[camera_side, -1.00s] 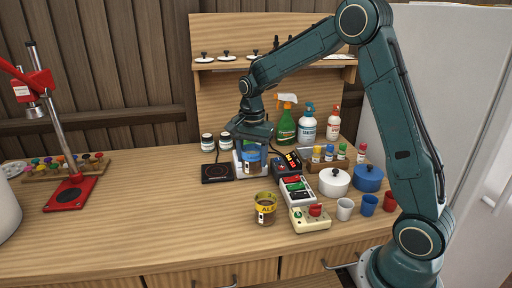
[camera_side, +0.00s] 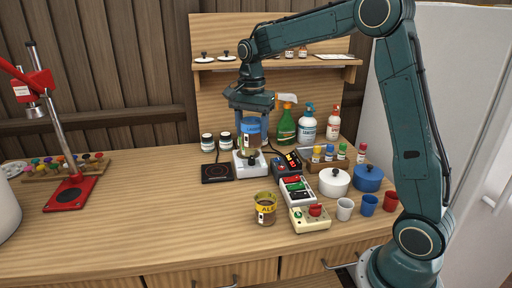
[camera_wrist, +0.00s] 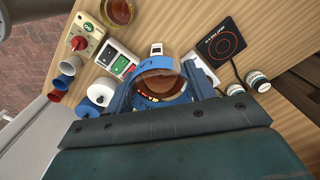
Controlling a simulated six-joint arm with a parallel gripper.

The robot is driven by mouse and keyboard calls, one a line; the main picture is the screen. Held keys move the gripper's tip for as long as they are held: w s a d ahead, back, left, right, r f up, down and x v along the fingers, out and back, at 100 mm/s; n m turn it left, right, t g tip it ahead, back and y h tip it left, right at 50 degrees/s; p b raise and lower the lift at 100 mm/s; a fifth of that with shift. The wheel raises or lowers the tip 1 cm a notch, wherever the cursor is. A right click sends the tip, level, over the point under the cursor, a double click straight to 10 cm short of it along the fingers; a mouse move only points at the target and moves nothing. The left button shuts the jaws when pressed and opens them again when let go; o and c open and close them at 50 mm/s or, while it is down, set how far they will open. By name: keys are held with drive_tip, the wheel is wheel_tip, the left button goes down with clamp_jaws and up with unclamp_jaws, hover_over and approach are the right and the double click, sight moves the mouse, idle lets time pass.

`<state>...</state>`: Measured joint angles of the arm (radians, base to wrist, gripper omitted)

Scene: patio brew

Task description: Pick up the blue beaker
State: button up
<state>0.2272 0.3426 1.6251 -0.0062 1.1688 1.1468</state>
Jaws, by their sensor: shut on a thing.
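The blue beaker (camera_side: 251,132) is a clear vessel with a blue band and brown liquid in it. It is upright between the blue fingers of my gripper (camera_side: 251,128), above the white scale (camera_side: 248,164). In the wrist view the beaker (camera_wrist: 163,84) shows from above, with its round mouth between the two fingers of my gripper (camera_wrist: 164,92). The gripper is shut on it. The beaker's lower part is hidden in the wrist view.
A yellow-banded beaker (camera_side: 265,208) stands nearer the front. A black hot plate (camera_side: 217,173) lies left of the scale. Control boxes (camera_side: 297,190), a white pot (camera_side: 334,182) and spray bottles (camera_side: 307,125) crowd the right. The table's left middle is clear.

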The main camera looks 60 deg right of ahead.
drive_tip(key=shift+r, duration=0.7)
drive_tip(key=shift+r, duration=0.1)
drive_tip(key=shift+w, duration=0.15)
idle(0.4)
